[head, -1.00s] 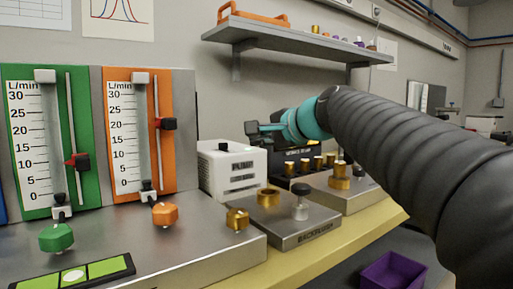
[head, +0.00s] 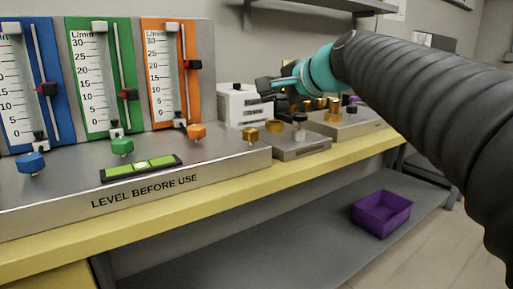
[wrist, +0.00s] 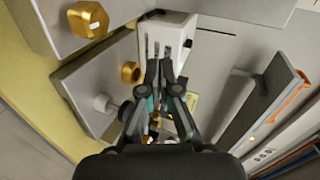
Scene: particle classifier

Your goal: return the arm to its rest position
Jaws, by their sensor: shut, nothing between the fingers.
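My arm reaches in from the right in the head view, dark and ribbed with a teal wrist. My gripper (head: 262,84) is at the arm's far end, in front of the white pump box (head: 238,108) and above the bench's back part. In the wrist view my gripper (wrist: 159,66) is shut with nothing between its fingers. Its fingertips point toward the white box (wrist: 168,30); I cannot tell how far apart they are. Part of the box and the black unit behind my wrist are hidden.
Flowmeter panels in blue, green and orange (head: 172,70) stand at the left. Brass fittings (head: 274,126) sit on the metal block (head: 300,146) below my gripper. A shelf (head: 315,5) hangs above. A purple bin (head: 382,214) stands on the lower shelf (head: 270,235).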

